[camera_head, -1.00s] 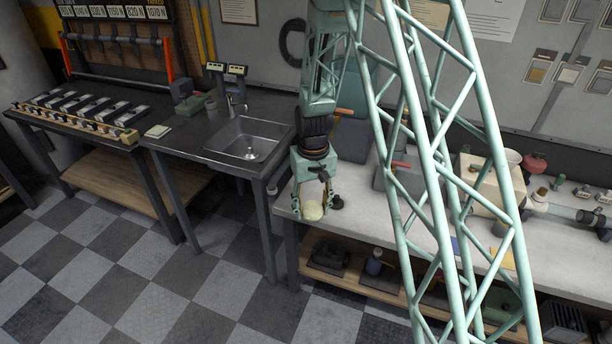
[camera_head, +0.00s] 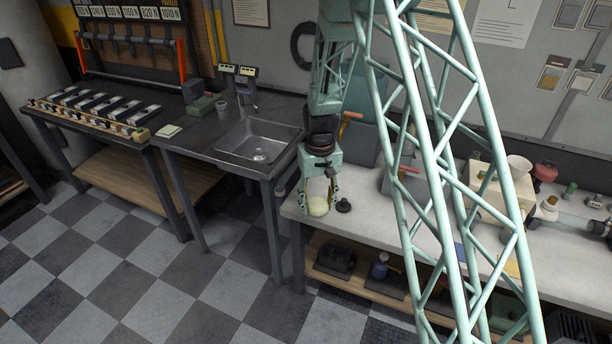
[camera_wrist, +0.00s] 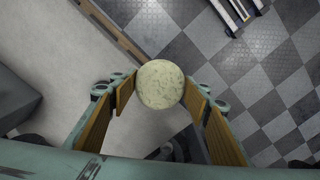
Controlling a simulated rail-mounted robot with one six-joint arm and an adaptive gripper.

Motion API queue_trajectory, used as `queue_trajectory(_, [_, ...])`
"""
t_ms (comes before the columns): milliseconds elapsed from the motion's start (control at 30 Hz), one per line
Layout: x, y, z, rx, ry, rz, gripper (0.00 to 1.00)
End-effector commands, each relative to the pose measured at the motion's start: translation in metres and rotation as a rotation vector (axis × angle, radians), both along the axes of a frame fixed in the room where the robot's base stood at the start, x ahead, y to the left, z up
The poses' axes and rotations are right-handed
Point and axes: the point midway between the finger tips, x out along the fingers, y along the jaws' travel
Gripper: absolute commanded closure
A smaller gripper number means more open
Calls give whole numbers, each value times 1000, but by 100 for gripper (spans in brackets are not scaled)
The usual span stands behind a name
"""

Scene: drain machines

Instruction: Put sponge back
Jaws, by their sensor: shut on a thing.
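My gripper (camera_head: 317,199) is shut on a round, pale yellow-green sponge (camera_head: 318,206) near the left end of the white workbench (camera_head: 375,232). In the wrist view the sponge (camera_wrist: 160,84) sits between the two finger pads, with the bench edge and checkered floor behind it. I cannot tell whether the sponge touches the bench top. A flat, pale green pad (camera_head: 168,131) lies on the dark sink counter to the left.
A metal sink (camera_head: 262,143) is set in the dark counter (camera_head: 200,146), left of the white bench. A small black knob-like item (camera_head: 343,205) stands just right of the sponge. Bins and a cream machine (camera_head: 500,190) stand farther right. The checkered floor in front is clear.

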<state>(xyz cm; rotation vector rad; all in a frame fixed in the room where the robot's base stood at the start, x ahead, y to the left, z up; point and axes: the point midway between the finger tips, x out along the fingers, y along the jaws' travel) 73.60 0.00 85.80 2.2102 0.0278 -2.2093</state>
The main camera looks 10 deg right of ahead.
Motion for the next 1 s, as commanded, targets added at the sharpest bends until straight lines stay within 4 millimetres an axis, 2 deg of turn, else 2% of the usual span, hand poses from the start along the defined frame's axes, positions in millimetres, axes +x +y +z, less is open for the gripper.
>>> queue_trajectory(400, [108,0,-13,0,-2,68,66])
queue_trajectory(600, [151,0,-18,0,-2,100,66])
queue_trajectory(800, [175,0,-22,0,0,119,66])
queue_trajectory(1000, [183,0,-22,0,-1,126,66])
